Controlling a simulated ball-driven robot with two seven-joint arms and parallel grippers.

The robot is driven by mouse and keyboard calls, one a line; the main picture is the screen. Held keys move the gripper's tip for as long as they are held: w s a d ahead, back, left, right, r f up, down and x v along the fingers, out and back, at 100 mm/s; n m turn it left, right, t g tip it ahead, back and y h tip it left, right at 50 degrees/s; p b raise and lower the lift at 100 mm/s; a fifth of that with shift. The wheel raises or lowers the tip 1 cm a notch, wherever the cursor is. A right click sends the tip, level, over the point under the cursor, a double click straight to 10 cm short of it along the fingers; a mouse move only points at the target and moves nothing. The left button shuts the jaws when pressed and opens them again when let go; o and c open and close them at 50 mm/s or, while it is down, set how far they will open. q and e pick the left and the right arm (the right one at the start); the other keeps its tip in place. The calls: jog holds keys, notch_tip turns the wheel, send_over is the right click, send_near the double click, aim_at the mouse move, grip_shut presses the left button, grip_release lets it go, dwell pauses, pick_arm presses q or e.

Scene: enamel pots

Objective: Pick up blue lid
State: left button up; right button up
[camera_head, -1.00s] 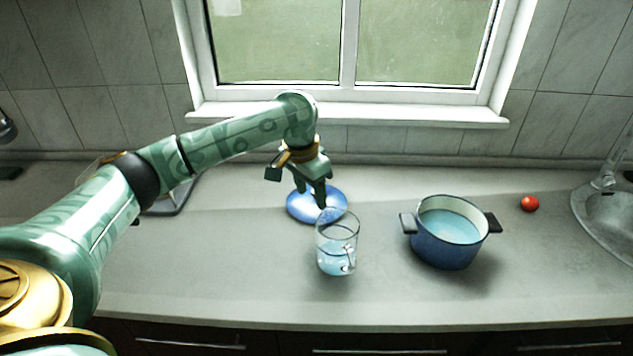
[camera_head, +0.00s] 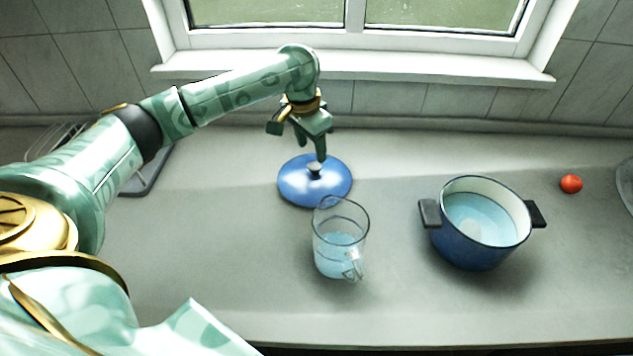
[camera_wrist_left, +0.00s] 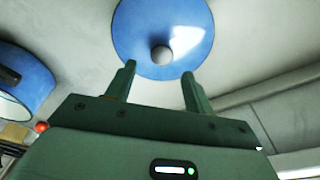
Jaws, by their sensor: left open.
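The blue lid (camera_head: 300,188) lies flat on the counter behind the glass jug, with its dark round knob facing up. My left gripper (camera_head: 311,152) is open and empty above the lid, with its fingers pointing down near the knob. In the left wrist view the lid (camera_wrist_left: 137,35) lies beyond the two spread fingertips of the gripper (camera_wrist_left: 158,70), and its grey knob appears between and past them. The fingers look apart from the knob. My right gripper is not in view.
A glass jug (camera_head: 341,255) with water stands just in front of the lid. A blue pot (camera_head: 475,248) with water and dark handles is at the right. A red tomato-like thing (camera_head: 571,184) lies farther right. The window wall is behind.

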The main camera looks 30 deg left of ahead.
aim_at(314, 165)
pick_arm(q)
jog(key=shift+w+f, duration=0.15)
jog(key=shift+f, duration=0.75)
jog(key=f+b, duration=0.2)
jog(key=f, duration=0.1)
jog(key=f+b, duration=0.1)
jog(key=b, duration=0.1)
jog(key=shift+w+f, duration=0.3)
jog(key=shift+f, duration=0.05)
jog(key=shift+w+f, duration=0.1)
jog(key=shift+f, duration=0.2)
jog(key=shift+r, duration=0.2)
jog(key=c, duration=0.9)
